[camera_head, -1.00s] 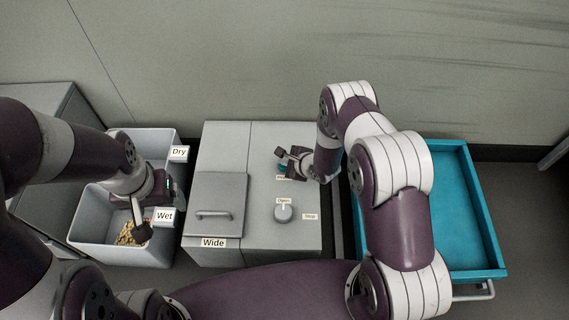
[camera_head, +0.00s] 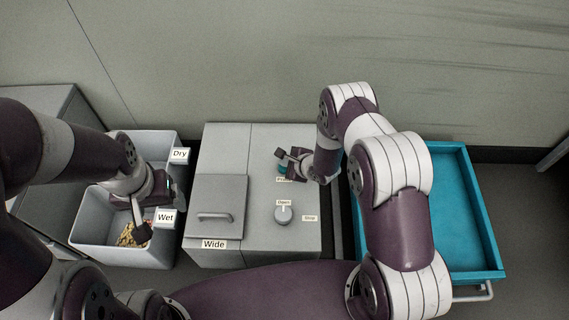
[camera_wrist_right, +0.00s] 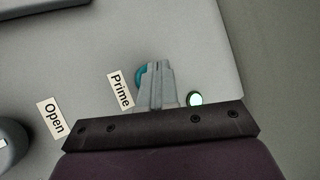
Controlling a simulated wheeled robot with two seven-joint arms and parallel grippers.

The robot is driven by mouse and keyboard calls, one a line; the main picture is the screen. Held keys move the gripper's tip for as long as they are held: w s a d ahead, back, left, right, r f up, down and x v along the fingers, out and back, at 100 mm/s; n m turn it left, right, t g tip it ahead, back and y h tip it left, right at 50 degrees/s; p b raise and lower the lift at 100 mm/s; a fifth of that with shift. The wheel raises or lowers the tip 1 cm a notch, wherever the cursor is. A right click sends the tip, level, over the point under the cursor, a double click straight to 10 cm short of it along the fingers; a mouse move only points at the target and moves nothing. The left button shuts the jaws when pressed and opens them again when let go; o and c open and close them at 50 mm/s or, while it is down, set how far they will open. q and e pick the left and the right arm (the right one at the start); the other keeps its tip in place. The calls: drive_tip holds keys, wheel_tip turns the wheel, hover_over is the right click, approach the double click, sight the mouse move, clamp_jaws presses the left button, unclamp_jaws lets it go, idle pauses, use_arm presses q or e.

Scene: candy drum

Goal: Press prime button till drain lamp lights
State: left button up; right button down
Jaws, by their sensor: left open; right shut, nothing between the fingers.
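The teal prime button (camera_wrist_right: 140,75) is partly hidden behind my right gripper (camera_wrist_right: 156,66) in the right wrist view, beside the "Prime" label (camera_wrist_right: 120,90). My right gripper is shut and empty, with its tips over the button's edge; I cannot tell whether they touch or press it. In the head view, that gripper (camera_head: 288,164) is low over the back of the grey machine top (camera_head: 262,145). A round pale lamp (camera_wrist_right: 195,99) with a dark rim looks bright whitish green; its label is not visible. My left gripper (camera_head: 168,190) is open over the bins at left.
A round knob (camera_head: 283,214) stands between the "Open" and "Stop" labels. A handled lid (camera_head: 217,200) marked "Wide" is to its left. Grey bins labelled "Dry" and "Wet" (camera_head: 88,222) stand at left, with small pieces inside. A teal tray (camera_head: 455,200) is at right.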

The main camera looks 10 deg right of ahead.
drive_tip(key=shift+r, duration=0.3)
drive_tip(key=shift+r, duration=0.1)
wheel_tip(320, 180, up, 5)
drive_tip(key=p, duration=0.5)
idle(0.7)
